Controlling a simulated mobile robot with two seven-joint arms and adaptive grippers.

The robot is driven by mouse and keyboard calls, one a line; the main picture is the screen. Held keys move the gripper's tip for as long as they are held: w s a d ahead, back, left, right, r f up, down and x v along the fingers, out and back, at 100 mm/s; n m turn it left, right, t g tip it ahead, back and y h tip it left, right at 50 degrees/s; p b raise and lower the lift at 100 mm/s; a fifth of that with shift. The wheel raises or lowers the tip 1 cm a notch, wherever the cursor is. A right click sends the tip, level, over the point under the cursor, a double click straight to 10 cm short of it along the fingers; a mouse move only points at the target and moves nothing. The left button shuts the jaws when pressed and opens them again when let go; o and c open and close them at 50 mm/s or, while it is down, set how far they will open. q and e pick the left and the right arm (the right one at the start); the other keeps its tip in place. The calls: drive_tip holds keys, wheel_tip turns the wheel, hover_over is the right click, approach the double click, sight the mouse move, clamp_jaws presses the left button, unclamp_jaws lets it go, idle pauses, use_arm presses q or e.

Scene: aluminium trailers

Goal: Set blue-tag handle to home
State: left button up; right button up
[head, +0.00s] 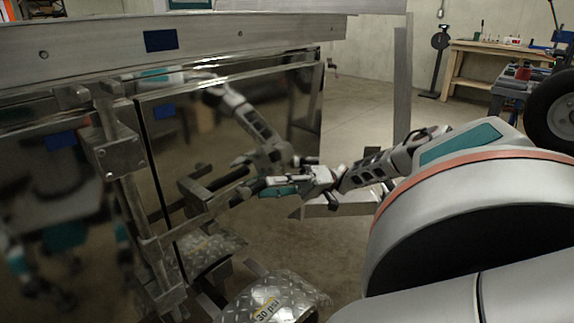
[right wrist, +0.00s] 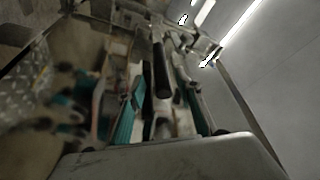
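The blue tag (head: 160,41) is a blue square on the trailer's top rail. Below it, a metal latch handle with a black grip (head: 226,181) sticks out from the shiny door toward the right. My right gripper (head: 262,188) is at the free end of this grip. In the right wrist view the black grip (right wrist: 161,72) lies between the two teal-sided fingers of the right gripper (right wrist: 163,95), which look apart. Contact with the grip cannot be told. My left gripper is not in view.
The mirror-like door (head: 215,125) reflects my arm and the room. A vertical latch bar (head: 128,185) stands left of the handle. A tread-plate fender (head: 275,298) lies below. A workbench (head: 490,65) and a tyre (head: 552,110) stand back right, with open floor between.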

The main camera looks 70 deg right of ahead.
drive_tip(key=v, duration=0.6)
idle(0.5)
